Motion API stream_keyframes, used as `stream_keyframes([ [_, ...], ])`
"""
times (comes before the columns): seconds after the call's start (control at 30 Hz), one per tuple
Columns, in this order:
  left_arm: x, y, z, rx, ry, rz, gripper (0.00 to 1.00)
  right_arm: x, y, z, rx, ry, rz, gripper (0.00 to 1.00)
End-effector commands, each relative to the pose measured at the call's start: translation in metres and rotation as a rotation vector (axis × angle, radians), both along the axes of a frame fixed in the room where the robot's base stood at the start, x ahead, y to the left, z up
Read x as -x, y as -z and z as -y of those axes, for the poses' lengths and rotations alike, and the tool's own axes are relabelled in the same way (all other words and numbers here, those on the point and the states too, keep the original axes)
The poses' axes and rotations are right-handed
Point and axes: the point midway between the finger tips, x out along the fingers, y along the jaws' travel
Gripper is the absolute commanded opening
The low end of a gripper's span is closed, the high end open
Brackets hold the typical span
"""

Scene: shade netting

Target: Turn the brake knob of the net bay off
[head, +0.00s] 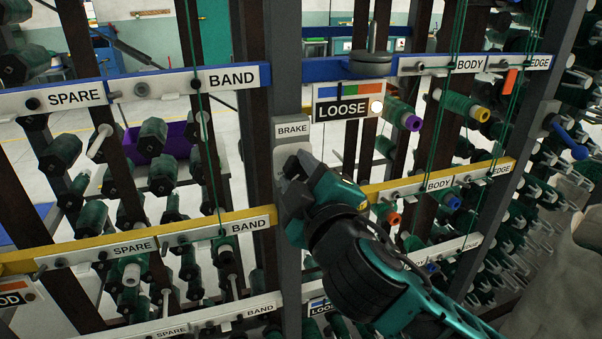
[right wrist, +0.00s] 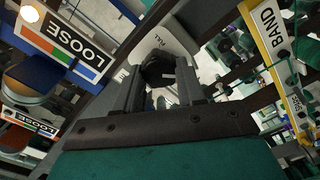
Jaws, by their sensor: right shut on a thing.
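The brake knob (right wrist: 157,66) is black and round in the right wrist view. It sits on a pale plate (right wrist: 179,32) with the word FULL and other lettering partly covered. My right gripper (right wrist: 161,88) has one finger on each side of the knob and is shut on it. In the head view the plate (head: 292,151) shows below the BRAKE label (head: 293,129) on a grey post. My right gripper (head: 290,184) covers the knob there. Which mark the knob points to cannot be told. My left gripper is not in view.
A LOOSE sign (head: 341,109) with a lit white lamp (head: 377,106) hangs right of the post. Blue (head: 140,88) and yellow (head: 140,241) rails with labels run across the rack. Green spools crowd behind them, and green strands hang in front.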

Motion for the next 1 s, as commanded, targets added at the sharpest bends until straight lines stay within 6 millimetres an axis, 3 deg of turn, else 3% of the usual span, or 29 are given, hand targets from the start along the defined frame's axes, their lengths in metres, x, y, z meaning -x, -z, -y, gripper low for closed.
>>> stream_keyframes([
  [0.73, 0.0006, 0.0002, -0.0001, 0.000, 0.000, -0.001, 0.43, -0.0004, -0.0007, 0.0003, 0.090, 0.001, 0.032, 0.09],
  [0.77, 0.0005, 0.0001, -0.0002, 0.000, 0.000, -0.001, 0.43, -0.0004, -0.0007, 0.0003, 0.090, 0.001, 0.032, 0.40],
  [1.0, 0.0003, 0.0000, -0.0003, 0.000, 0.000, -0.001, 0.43, -0.0002, -0.0003, 0.0000, 0.089, 0.000, 0.031, 0.63],
])
